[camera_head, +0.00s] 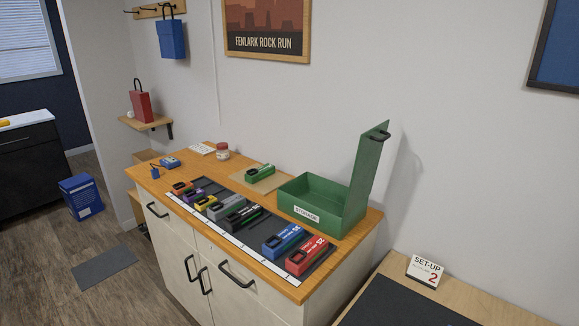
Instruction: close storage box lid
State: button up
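A green storage box (318,209) stands at the back right of the wooden counter, with a white "STORAGE" label on its front. Its green lid (367,172) stands up open on the box's right side, a little tilted. A dark handle (378,134) is near the lid's top edge. The part of the box's inside that I can see looks empty. My gripper is not in view.
Several coloured battery-like packs (283,241) lie on a dark mat in front of the box. A green pack (261,173) on a tan board lies left of it. A lower table (470,299) with a "SET-UP 2" sign (425,271) is at right. Floor at left is mostly free.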

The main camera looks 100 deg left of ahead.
aim_at(370, 144)
jog(key=u, duration=2.5)
jog(key=k, duration=0.35)
jog(key=u, duration=1.4)
jog(key=i, duration=1.15)
jog(key=z, duration=0.35)
